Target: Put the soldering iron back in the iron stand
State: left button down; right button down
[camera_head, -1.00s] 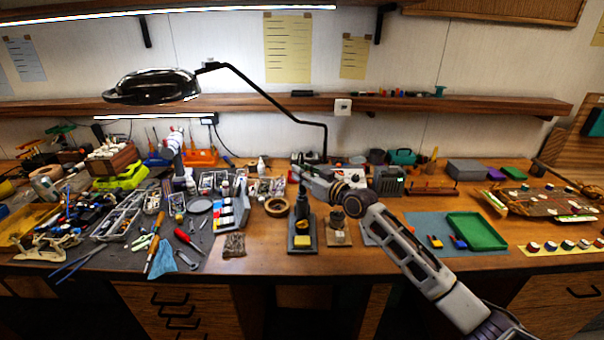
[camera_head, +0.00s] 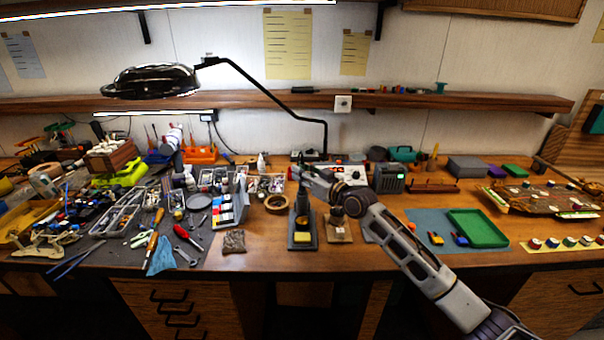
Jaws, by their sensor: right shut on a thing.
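The iron stand (camera_head: 302,238) is a dark base with a yellow sponge, near the middle of the bench's front part. A dark upright shape (camera_head: 302,203) rises from it; I cannot tell how much of this is the stand's holder and how much is the iron. My right gripper (camera_head: 298,174) comes in from the lower right and is shut just above the stand. It holds the soldering iron, which is small, dark and mostly hidden at the fingers. I cannot tell whether the tip is inside the holder. My left gripper is not in view.
A small brown stand (camera_head: 338,231) is right of the iron stand. A tape roll (camera_head: 276,203) lies to its left. A grey mat (camera_head: 205,230) with tools fills the left. A green tray (camera_head: 478,229) lies right. The lamp arm (camera_head: 275,96) hangs behind.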

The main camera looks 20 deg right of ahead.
jog(key=c, duration=0.9)
grip_release()
jog(key=shift+o, duration=0.2)
jog(key=shift+s+d, duration=0.1)
jog(key=shift+s, duration=0.05)
jog(key=s+d+r+p, duration=0.2)
jog(key=s+d, duration=0.1)
jog(key=s, duration=0.3)
dwell(1.2)
dwell(0.5)
